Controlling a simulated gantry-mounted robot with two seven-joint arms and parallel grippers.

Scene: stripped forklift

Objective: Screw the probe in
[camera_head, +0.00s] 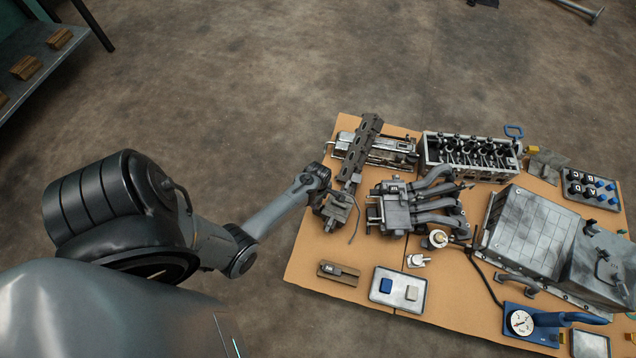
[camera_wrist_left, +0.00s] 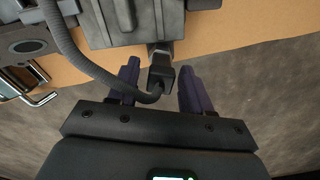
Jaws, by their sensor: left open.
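My left gripper (camera_head: 338,208) is over the left edge of the cardboard-covered work surface, close to a dark bracket and a thin cable. In the left wrist view the open gripper (camera_wrist_left: 160,88) has its two dark fingers on either side of a black end piece (camera_wrist_left: 161,75), with a gap at each side. A thick grey cable (camera_wrist_left: 82,58) curves from this piece up to the left. The piece meets a short metal stub on a grey part. It may be the probe, but I cannot tell. My right gripper is not in view.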

